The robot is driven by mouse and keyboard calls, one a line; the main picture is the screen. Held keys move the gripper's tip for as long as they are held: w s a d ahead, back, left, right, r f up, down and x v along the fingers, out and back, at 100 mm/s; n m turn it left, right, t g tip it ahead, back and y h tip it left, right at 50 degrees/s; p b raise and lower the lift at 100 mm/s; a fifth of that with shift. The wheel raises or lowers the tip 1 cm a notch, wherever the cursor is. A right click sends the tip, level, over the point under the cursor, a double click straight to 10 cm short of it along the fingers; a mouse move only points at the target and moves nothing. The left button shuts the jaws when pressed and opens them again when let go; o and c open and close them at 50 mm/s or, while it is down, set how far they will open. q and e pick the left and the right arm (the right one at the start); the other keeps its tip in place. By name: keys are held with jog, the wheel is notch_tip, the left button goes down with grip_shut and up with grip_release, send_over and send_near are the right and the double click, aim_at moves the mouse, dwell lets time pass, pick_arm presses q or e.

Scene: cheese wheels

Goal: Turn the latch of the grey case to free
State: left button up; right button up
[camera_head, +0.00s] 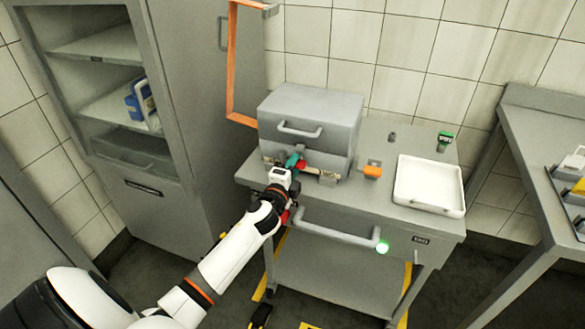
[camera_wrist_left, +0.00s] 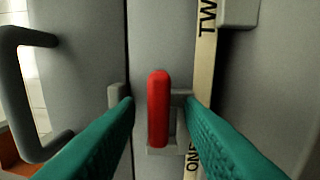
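The grey case (camera_head: 312,110) stands on the grey cabinet top, its lid down. Its red latch (camera_wrist_left: 158,110) is a narrow bar at the front of the case, and also shows in the head view (camera_head: 302,165). My left gripper (camera_head: 293,161) reaches the case front from below. In the left wrist view its two teal fingers (camera_wrist_left: 159,101) are open, one on each side of the red latch, with a visible gap on both sides. A grey bracket sits behind the latch. My right gripper is in neither view.
The case's handle (camera_head: 299,130) is above the latch. A pale strip with printed words (camera_wrist_left: 203,90) runs beside the latch. A drawer handle (camera_head: 335,229) juts out below.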

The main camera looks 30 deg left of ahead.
pick_arm(q)
jog(key=shift+s, duration=0.1)
jog(key=v, duration=1.1)
jog(key=shift+s+d+b, duration=0.2)
jog(key=shift+s+b, duration=0.2)
jog(key=s+d+f+n+g+h+p, duration=0.1)
jog(key=s+d+f+n+g, duration=0.25)
jog(key=f, duration=1.15)
jog(key=s+f+n+g+h+p, duration=0.1)
jog(key=s+f+n+g+p, duration=0.3)
jog(key=f, duration=1.2)
jog(key=s+d+f+n+g, duration=0.1)
jog(key=s+d+f+g, duration=0.1)
jog(key=s+f, duration=0.4)
jog(key=s+d+f+n+g+h, duration=0.1)
jog(key=s+d+f+n+g, duration=0.1)
jog(key=s, duration=1.4)
jog(key=s+d+f+n+g+h, duration=0.1)
jog(key=s+d+f+g, duration=0.3)
jog(key=s+f, duration=0.5)
jog(key=s+n+g, duration=0.1)
jog(key=s, duration=0.2)
jog(key=shift+f, duration=0.35)
jog(key=shift+w+d, duration=0.15)
jog(key=shift+c, duration=0.4)
